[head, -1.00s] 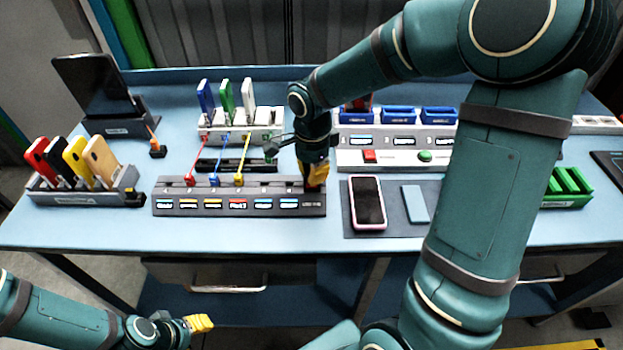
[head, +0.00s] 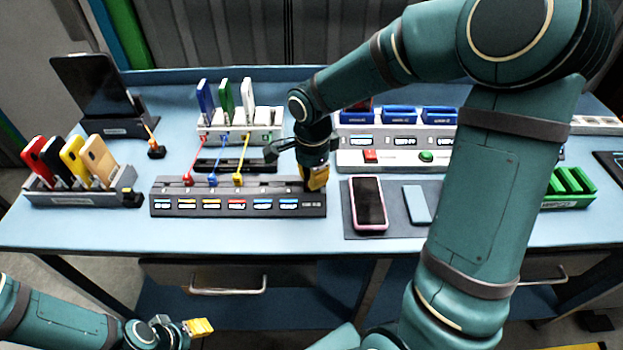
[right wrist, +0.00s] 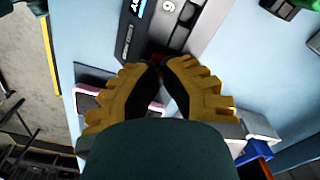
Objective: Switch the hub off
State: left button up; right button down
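The hub (head: 238,208) is a long dark grey strip on the blue table, with a row of lit labels along its front. Red, blue and yellow cables plug into its left part. My right gripper (head: 315,180) points down at the hub's right end and hides part of it. In the right wrist view its yellow fingers (right wrist: 158,65) are brought together at the tips, over the hub's end (right wrist: 165,30). A trace of red shows by the tips; the switch itself is not clearly visible. My left gripper (head: 199,327) hangs in front of the table, away from the hub.
A pink-edged phone (head: 368,203) lies on a dark mat right of the hub. A rack of phones (head: 85,185) stands at left. Behind the hub is a white charging stand (head: 240,130); a panel with red and green buttons (head: 400,157) stands behind the mat.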

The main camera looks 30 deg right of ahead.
jog(key=shift+f+b, duration=0.35)
jog(key=shift+f, duration=0.05)
dwell(0.4)
jog(key=shift+r+p, duration=2.35)
jog(key=shift+r, duration=1.2)
jog(key=shift+s+f, duration=0.1)
